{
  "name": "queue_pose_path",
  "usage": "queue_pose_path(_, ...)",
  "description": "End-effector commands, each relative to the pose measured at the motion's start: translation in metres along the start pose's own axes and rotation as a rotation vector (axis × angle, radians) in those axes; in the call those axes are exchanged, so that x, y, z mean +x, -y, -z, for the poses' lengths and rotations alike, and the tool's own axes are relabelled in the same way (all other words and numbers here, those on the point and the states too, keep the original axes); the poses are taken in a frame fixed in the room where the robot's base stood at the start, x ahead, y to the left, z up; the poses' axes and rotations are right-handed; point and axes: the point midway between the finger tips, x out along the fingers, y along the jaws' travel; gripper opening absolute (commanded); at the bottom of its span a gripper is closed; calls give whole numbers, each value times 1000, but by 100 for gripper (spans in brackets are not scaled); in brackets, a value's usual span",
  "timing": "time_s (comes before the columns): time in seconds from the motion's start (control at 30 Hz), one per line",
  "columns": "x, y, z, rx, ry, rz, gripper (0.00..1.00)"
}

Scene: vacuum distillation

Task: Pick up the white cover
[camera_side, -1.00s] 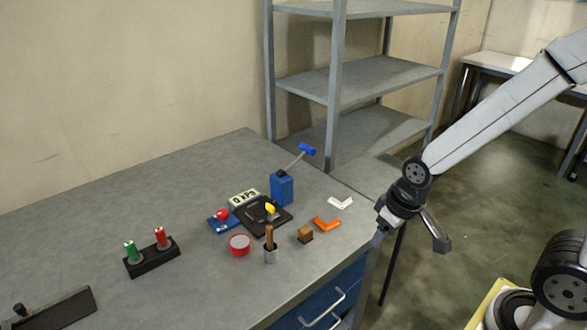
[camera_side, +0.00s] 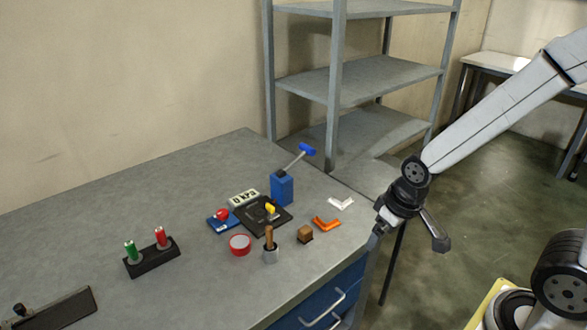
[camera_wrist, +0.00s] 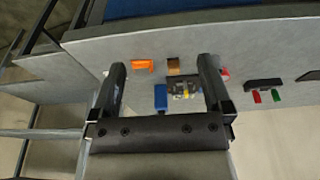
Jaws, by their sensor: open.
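The white cover (camera_side: 341,203) is a small L-shaped piece lying flat on the grey bench near its right edge, in the side view.
An orange L-shaped piece (camera_side: 326,224) and a brown block (camera_side: 305,234) lie near the cover. A blue box (camera_side: 282,188) with a blue-headed tool stands left of it. A black board (camera_side: 262,216) and red-rimmed dish (camera_side: 240,243) are farther left. A metal shelf (camera_side: 375,80) stands behind.

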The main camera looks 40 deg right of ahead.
Motion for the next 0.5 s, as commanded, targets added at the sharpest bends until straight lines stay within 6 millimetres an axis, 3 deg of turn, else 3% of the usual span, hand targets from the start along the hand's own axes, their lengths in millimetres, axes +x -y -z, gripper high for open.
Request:
queue_pose_path(0.23, 4, -8, 26, -2, 18, -5, 100)
queue_pose_path(0.5, 19, -31, 86, -12, 61, -14, 100)
